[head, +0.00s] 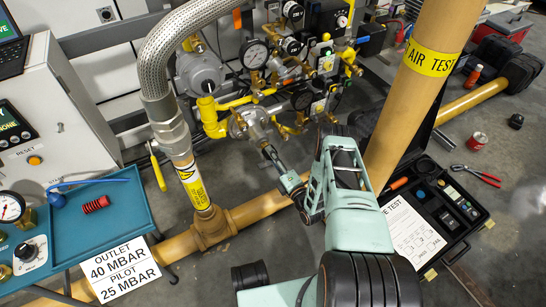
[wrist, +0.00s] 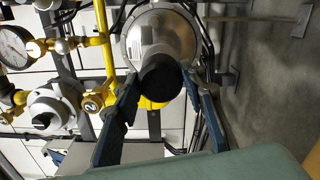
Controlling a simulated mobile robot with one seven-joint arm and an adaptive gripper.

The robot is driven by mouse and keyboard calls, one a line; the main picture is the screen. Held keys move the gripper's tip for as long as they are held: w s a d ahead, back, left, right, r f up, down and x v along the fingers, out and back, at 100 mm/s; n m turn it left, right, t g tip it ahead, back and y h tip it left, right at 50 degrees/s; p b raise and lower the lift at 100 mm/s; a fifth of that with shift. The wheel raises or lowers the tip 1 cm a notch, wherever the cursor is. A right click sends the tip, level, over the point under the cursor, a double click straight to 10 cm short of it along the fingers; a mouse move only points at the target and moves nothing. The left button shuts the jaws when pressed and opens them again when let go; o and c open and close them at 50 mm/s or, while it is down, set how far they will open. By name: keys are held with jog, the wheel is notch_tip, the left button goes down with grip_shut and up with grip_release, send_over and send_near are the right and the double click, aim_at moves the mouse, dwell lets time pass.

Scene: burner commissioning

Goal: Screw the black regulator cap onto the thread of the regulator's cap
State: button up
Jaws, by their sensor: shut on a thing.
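The black regulator cap (wrist: 160,82) is between the two blue fingers of my gripper (wrist: 160,76) in the wrist view. My gripper is shut on its sides. The cap lies in line with the silver neck of the regulator (wrist: 150,38) and covers its end. The thread is hidden behind the cap, so I cannot tell whether they touch or how far they are engaged. In the head view my gripper (head: 267,152) reaches up to the silver regulator (head: 248,122) from the lower right. The cap is too small to make out clearly there.
Yellow pipes, gauges (head: 254,54) and valves crowd around the regulator. A braided hose (head: 160,60) stands to its left, and a thick tan pipe (head: 412,100) rises to the right of my arm. A blue tray (head: 100,225) and an open black case (head: 455,205) lie lower down.

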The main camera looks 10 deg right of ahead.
jog(key=shift+x, duration=1.65)
jog(key=o, duration=1.4)
jog(key=shift+c, duration=0.8)
